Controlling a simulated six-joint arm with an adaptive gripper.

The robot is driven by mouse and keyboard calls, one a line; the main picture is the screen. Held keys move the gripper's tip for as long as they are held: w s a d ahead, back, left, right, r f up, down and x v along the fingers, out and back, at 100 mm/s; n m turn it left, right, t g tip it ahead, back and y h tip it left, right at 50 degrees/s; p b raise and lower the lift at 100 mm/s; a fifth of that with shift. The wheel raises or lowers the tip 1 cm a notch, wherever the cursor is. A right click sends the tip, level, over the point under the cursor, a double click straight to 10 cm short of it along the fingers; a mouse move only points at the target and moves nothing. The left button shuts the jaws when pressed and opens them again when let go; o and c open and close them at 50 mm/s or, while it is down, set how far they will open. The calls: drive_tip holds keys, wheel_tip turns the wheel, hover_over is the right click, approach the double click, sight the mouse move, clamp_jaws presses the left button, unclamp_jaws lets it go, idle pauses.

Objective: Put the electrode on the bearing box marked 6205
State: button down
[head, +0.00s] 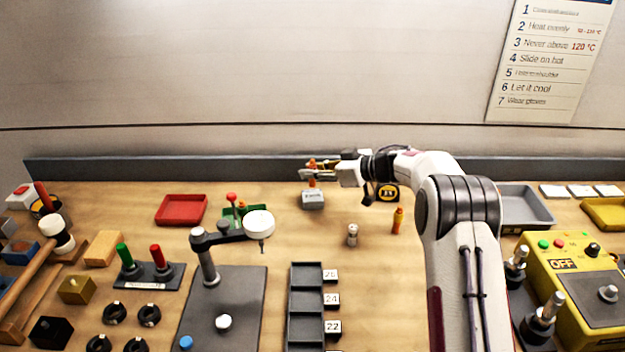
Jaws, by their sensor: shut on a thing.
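My gripper (318,169) is at the back middle of the bench in the head view, pointing left. It is shut on a small copper-orange piece, which looks like the electrode (312,182). The electrode is upright, and its middle is partly hidden by the fingers. A small grey box (313,201) with a light label stands directly below it. The label is too small to read, so I cannot confirm 6205. I cannot tell whether the electrode's lower end touches the box top.
A small white-and-grey piece (352,235) and an orange upright piece (398,220) stand right of the box. A red tray (181,210) and a dark stand with a white head (259,225) are to the left.

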sight(313, 186)
drive_tip(key=shift+f, duration=1.4)
drive_tip(key=shift+f, duration=0.15)
drive_tip(key=c, duration=1.9)
unclamp_jaws()
drive_tip(key=shift+r, duration=0.2)
drive_tip(key=v, duration=1.2)
